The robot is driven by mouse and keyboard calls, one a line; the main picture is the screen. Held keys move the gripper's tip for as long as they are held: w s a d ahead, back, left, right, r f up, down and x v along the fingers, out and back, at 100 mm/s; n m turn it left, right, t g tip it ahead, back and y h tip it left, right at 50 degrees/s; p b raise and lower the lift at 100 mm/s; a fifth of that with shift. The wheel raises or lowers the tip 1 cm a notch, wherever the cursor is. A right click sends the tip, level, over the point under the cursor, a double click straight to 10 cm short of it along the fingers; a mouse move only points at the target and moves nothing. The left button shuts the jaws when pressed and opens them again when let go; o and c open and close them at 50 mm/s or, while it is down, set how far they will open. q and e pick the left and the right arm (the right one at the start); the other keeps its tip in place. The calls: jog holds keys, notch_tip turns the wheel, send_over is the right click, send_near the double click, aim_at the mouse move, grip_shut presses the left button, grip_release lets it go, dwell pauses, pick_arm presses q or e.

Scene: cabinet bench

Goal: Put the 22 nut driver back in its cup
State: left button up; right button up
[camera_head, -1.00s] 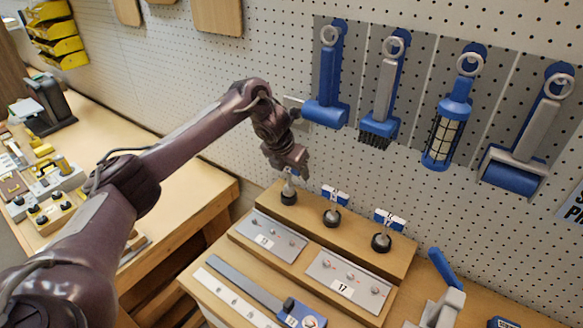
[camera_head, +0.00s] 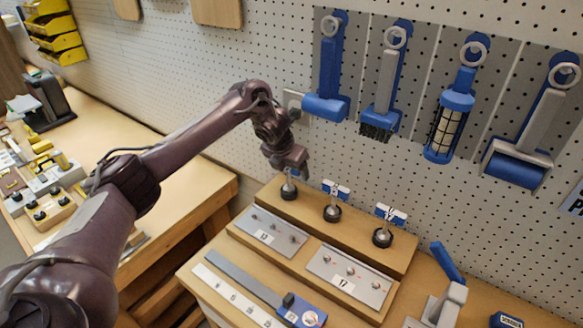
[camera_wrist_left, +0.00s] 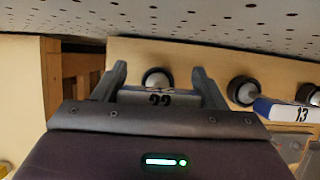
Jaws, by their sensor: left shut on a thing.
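My left gripper (camera_head: 291,168) is over the left end of the raised wooden rack (camera_head: 357,242). It is shut on the 22 nut driver, whose 22 label (camera_wrist_left: 160,98) shows between the fingers in the left wrist view. The driver's short metal shank (camera_head: 289,182) points down at the leftmost black cup (camera_head: 289,192), directly below the gripper. The cup also shows just beyond the label in the wrist view (camera_wrist_left: 157,80). I cannot tell how deep the driver's tip sits in it. My right gripper is not in view.
Two more drivers with blue-and-white labels stand in the middle cup (camera_head: 332,214) and right cup (camera_head: 382,239), close beside. The middle label (camera_wrist_left: 295,112) reads 13. Grey plates (camera_head: 348,279) lie in front. The pegboard with hanging blue tools (camera_head: 327,105) is close behind.

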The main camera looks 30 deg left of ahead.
pick_arm(q)
jog(key=shift+f, duration=0.1)
jog(key=o, duration=1.3)
jog(key=shift+c, duration=0.2)
jog(key=v, duration=0.8)
jog(key=shift+p, duration=0.45)
jog(key=shift+f, duration=0.15)
